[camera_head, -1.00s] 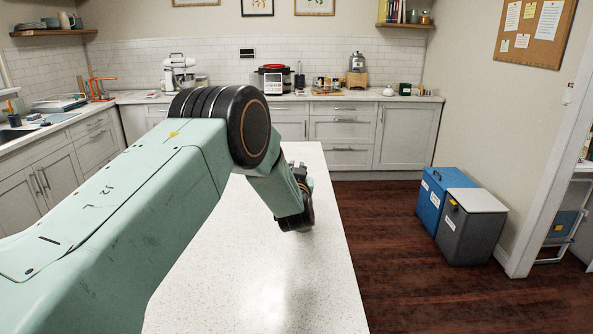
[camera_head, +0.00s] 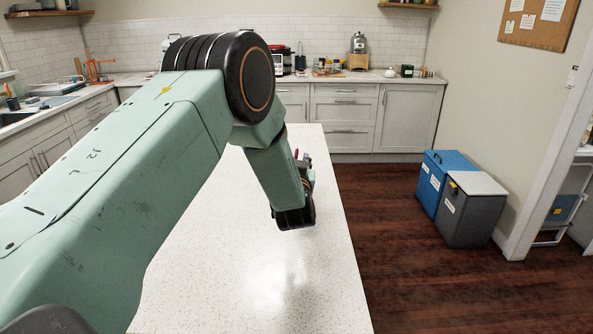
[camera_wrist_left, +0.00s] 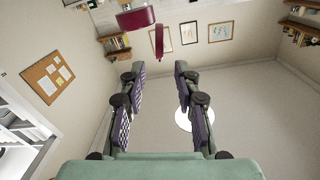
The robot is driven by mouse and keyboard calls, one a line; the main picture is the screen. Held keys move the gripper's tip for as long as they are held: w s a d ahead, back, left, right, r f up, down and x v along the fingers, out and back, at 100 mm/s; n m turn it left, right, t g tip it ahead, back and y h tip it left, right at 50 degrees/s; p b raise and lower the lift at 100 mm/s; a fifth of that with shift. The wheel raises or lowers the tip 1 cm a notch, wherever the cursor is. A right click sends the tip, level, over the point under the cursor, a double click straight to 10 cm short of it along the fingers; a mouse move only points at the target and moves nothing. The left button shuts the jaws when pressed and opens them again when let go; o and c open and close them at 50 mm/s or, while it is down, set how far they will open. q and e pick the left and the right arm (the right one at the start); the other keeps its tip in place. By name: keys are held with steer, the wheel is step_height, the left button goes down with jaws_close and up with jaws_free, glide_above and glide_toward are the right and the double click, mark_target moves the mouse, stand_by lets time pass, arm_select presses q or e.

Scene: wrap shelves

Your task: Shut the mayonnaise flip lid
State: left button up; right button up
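My left gripper (camera_head: 303,164) is mostly hidden behind its own forearm and wrist, above the far part of the white table (camera_head: 265,265). In the left wrist view its two purple-padded fingers (camera_wrist_left: 152,68) stand apart with nothing between them. Two dark red parts show just beyond the fingertips: a thick piece (camera_wrist_left: 136,18) and a thin upright flap (camera_wrist_left: 161,34), which looks like an open flip lid. A small reddish tip (camera_head: 296,153) shows beside the gripper in the head view. No bottle body can be made out. My right gripper is not in view.
The table's near and right parts are clear. A blue bin (camera_head: 434,188) and a grey bin (camera_head: 466,217) stand on the wood floor to the right. Kitchen cabinets (camera_head: 345,116) line the back wall. The wrist view faces walls and ceiling.

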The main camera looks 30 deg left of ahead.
arm_select(q)
steer(key=shift+v, duration=2.95)
